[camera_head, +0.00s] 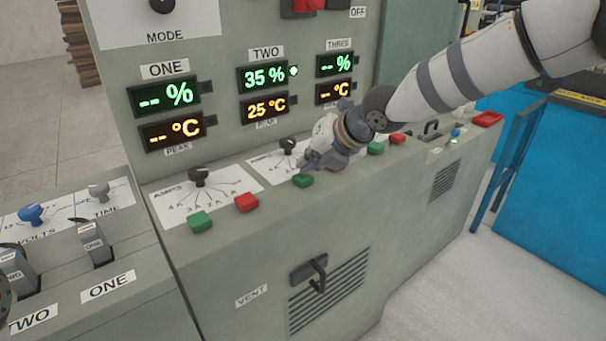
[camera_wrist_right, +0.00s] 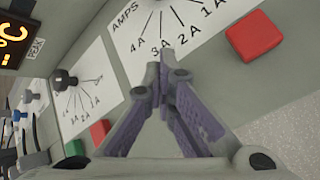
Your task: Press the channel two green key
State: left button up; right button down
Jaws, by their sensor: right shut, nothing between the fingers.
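The channel two green key (camera_head: 303,181) sits on the sloped panel ledge below the TWO displays, left of a red key that my gripper mostly hides. My right gripper (camera_head: 308,164) is shut and empty, its fingertips just above and behind the green key in the head view; contact cannot be told. In the right wrist view the shut fingertips (camera_wrist_right: 164,72) stand over the AMPS dial label, with a red key (camera_wrist_right: 253,37) to their right. The channel two green key is hidden behind the fingers there. My left gripper is not in view.
Channel one has a green key (camera_head: 201,221) and a red key (camera_head: 246,202) to the left. Channel three's green key (camera_head: 375,148) and red key (camera_head: 397,138) lie to the right. Dial knobs (camera_head: 288,144) stand up behind the keys. The TWO display (camera_head: 262,76) reads 35 %.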

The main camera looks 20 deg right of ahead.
jog(key=shift+r, duration=0.85)
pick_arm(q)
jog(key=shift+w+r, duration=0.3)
pick_arm(e)
jog(key=shift+r+p, duration=0.65)
jog(key=shift+r, duration=1.85)
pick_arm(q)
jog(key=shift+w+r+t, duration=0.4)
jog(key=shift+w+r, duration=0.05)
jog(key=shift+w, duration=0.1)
